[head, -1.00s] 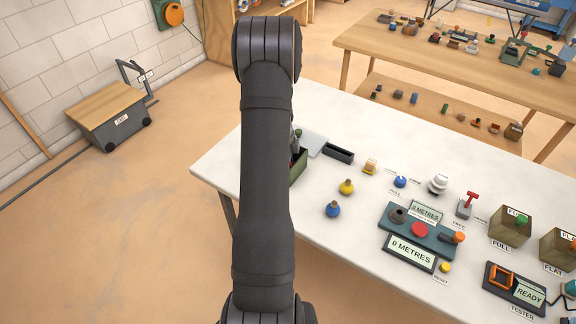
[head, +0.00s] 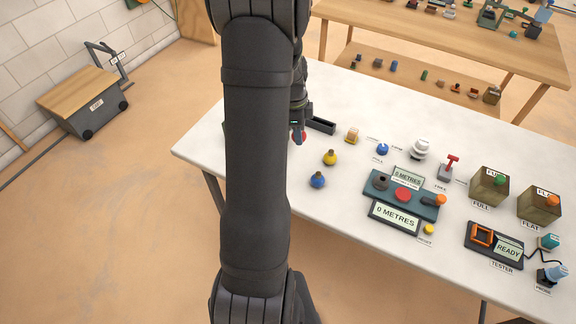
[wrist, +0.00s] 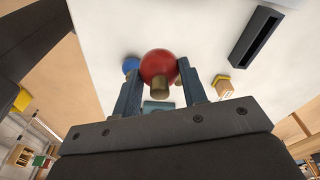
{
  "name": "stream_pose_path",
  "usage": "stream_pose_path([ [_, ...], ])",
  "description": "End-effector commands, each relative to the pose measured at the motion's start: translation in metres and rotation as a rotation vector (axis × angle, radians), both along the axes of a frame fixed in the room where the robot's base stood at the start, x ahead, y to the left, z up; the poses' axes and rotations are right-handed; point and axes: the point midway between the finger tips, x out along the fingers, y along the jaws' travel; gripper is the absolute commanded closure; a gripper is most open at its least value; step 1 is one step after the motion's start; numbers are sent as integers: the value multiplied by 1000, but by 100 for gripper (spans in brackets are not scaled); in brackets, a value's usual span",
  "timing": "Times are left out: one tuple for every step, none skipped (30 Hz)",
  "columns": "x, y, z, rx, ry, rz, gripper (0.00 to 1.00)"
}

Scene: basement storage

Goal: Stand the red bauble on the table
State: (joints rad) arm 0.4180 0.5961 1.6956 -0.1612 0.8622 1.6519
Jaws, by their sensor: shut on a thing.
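The red bauble (wrist: 160,66) is between the two fingers of my gripper (wrist: 156,92) in the wrist view. My gripper is shut on it. Its brown-gold cap points back toward my gripper. In the head view, a sliver of the red bauble (head: 303,136) shows below my gripper (head: 298,130), partly hidden by my arm. It is over the left part of the white table (head: 260,150); I cannot tell whether it touches the surface.
A yellow bauble (head: 330,157) and a blue bauble (head: 317,180) stand close to the right of my gripper. A dark narrow tray (head: 320,126) lies behind. The counter console (head: 400,195) is farther right. Bare table lies in front of the baubles.

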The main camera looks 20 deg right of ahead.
Motion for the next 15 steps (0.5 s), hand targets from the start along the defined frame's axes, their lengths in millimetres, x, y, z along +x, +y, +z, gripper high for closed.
stream_pose_path([
  [-24, -11, 2, 1, 2, -8, 82],
  [-36, -15, 2, 2, 3, -7, 82],
  [-52, -20, 2, 3, 4, -7, 82],
  [-62, -23, 2, 3, 4, -8, 82],
  [-72, -25, 3, 3, 5, -6, 82],
  [-85, -28, 2, 5, 6, -6, 82],
  [-93, -29, 2, 4, 5, -4, 82],
  [-100, -31, 2, 5, 6, -4, 82],
  [-108, -31, 2, 6, 8, -2, 82],
  [-113, -32, 2, 5, 7, -1, 82],
  [-117, -33, 2, 5, 7, -1, 82],
  [-120, -32, 1, 5, 8, 1, 82],
  [-121, -32, 0, 6, 9, 2, 82],
  [-121, -31, -1, 6, 9, 4, 82],
  [-118, -28, -4, 6, 10, 5, 82],
])
